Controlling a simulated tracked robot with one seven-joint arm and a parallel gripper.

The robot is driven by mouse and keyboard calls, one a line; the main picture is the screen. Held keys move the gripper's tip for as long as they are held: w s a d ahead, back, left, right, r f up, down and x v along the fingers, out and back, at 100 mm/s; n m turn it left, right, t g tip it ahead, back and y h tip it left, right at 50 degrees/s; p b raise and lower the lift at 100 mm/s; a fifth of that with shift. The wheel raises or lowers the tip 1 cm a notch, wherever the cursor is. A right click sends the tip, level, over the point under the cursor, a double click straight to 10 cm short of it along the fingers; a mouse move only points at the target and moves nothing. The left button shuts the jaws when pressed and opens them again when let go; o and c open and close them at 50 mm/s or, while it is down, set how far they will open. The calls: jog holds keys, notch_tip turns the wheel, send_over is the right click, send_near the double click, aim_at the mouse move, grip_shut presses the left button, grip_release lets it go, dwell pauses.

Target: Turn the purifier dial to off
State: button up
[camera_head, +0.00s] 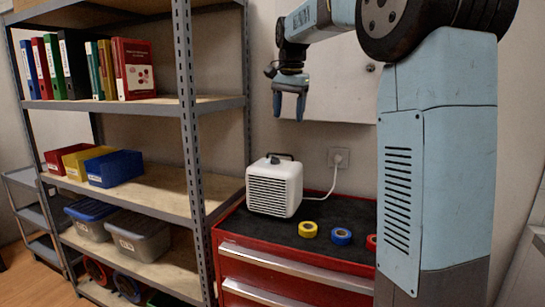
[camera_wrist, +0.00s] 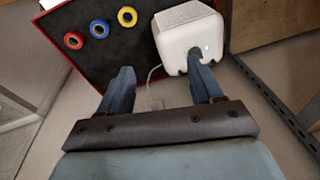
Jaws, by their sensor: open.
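A yellow roll (camera_head: 308,229), a blue roll (camera_head: 341,236) and a partly hidden red roll (camera_head: 371,242) lie right of the purifier on the cabinet (camera_head: 290,262). A white cord runs to a wall socket (camera_head: 338,157). Shelving (camera_head: 187,110) with binders and bins stands close left.

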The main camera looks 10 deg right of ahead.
jog(key=w+f+m+g, duration=0.2)
jog(key=w+f+m, duration=0.2)
jog(key=w, duration=1.1)
send_near(275, 160)
jog(key=shift+m, duration=0.3)
jog(key=f, duration=0.2)
jog(key=w+f, duration=0.1)
jog(key=f, duration=0.5)
jog(key=shift+w+d+f, duration=0.15)
jog(key=shift+d+f, duration=0.05)
jog(key=c, duration=1)
jog(key=shift+a+r, duration=0.1)
jog(key=shift+a, duration=0.1)
jog(key=shift+c, duration=0.3)
jog(key=shift+d, duration=0.1)
